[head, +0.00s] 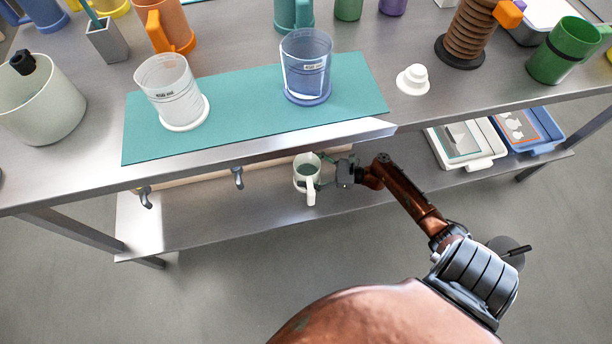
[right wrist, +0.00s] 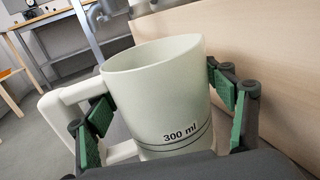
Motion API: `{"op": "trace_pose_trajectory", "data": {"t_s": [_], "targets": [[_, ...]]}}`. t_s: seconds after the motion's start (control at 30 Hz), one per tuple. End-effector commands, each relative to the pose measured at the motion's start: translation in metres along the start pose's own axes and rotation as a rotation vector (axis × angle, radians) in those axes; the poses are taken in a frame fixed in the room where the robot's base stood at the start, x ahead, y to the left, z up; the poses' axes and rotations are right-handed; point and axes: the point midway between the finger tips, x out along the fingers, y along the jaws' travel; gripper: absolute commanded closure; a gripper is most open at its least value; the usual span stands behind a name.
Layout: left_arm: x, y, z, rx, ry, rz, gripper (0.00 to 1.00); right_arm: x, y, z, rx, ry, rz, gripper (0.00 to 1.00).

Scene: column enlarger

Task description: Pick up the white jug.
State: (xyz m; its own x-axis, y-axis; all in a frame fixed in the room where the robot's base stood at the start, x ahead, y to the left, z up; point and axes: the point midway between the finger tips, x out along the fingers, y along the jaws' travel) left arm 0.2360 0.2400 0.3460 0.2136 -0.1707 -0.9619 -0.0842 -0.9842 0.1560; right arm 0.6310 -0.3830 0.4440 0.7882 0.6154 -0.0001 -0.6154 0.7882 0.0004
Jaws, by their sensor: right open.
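The white jug (head: 299,171) is small and off-white, with a handle that points toward the front in the head view. It is at the lower shelf, below the front edge of the table. In the right wrist view the jug (right wrist: 157,85) carries a "300 ml" mark, and its handle shows at the left. My right gripper (head: 321,171) is open, with its green-padded fingers on either side of the jug. Whether the pads touch it I cannot tell. The jug's base is hidden in the right wrist view. My left gripper is not in view.
The steel tabletop (head: 240,38) overhangs the lower shelf (head: 225,215). Hooks (head: 238,177) hang under its front edge. A wooden board (right wrist: 275,60) stands close beside the jug. A teal mat (head: 240,105) holds two measuring beakers. Trays (head: 487,163) sit on the shelf at right.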

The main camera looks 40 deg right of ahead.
Motion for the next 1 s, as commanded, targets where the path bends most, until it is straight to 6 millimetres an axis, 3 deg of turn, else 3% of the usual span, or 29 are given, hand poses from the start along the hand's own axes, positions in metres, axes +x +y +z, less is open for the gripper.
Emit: {"op": "trace_pose_trajectory", "data": {"t_s": [0.07, 1.0], "targets": [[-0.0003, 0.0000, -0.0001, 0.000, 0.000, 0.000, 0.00, -0.0007, 0.0000, 0.0004, 0.000, 0.000, -0.001, 0.24], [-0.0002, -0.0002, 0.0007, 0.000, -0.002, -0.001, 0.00, -0.0010, 0.0005, -0.0004, 0.000, 0.001, 0.000, 0.89]]}}
